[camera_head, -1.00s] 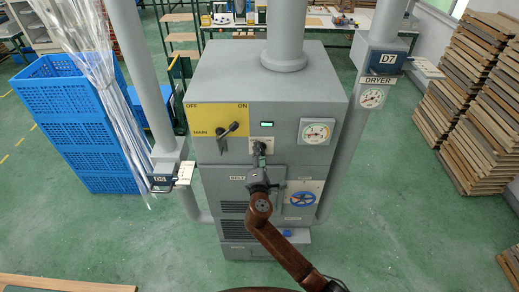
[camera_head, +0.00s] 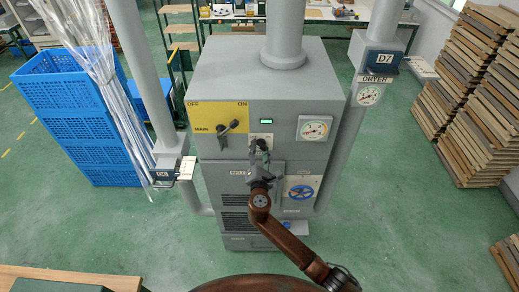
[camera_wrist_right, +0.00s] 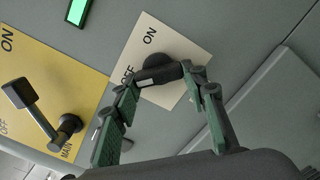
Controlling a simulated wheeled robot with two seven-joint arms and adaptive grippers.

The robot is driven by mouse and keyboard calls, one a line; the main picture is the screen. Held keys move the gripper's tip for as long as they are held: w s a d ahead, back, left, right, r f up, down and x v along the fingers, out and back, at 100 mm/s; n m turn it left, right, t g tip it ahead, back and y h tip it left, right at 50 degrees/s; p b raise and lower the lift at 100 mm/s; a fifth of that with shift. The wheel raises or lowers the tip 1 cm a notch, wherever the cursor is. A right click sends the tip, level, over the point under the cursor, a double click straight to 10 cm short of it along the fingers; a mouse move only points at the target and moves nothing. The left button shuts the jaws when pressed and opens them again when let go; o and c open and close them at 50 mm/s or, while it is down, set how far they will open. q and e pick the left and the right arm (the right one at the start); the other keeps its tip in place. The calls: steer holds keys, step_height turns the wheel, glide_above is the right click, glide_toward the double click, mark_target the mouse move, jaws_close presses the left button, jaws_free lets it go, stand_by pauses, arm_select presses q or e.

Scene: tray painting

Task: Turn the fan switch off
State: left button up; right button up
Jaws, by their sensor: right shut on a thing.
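The fan switch is a dark knob (camera_wrist_right: 165,76) on a small pale plate (camera_wrist_right: 138,50) marked ON and OFF; the plate also shows on the grey cabinet's front (camera_head: 262,136). In the wrist view the knob's bar runs left, its end close to the OFF label. My right gripper (camera_wrist_right: 160,83) is closed on the knob, one green-padded finger at the bar's end and the other near its base. In the head view the right gripper (camera_head: 260,158) reaches up to the switch from below and partly hides it. My left gripper is not in view.
Left of the switch, a yellow panel (camera_head: 205,112) carries the MAIN lever (camera_head: 228,130). A green light (camera_head: 266,121) sits above, a gauge (camera_head: 314,128) to the right, a blue handwheel (camera_head: 301,192) below. Blue crates (camera_head: 75,120) stand left, stacked wooden trays (camera_head: 470,90) right.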

steer(key=shift+d+f, duration=0.1)
steer(key=shift+f, duration=0.05)
steer(key=o, duration=1.2)
steer(key=shift+c, duration=0.2)
steer(key=shift+s, duration=0.15)
steer(key=s, duration=1.1)
steer(key=shift+s, duration=0.4)
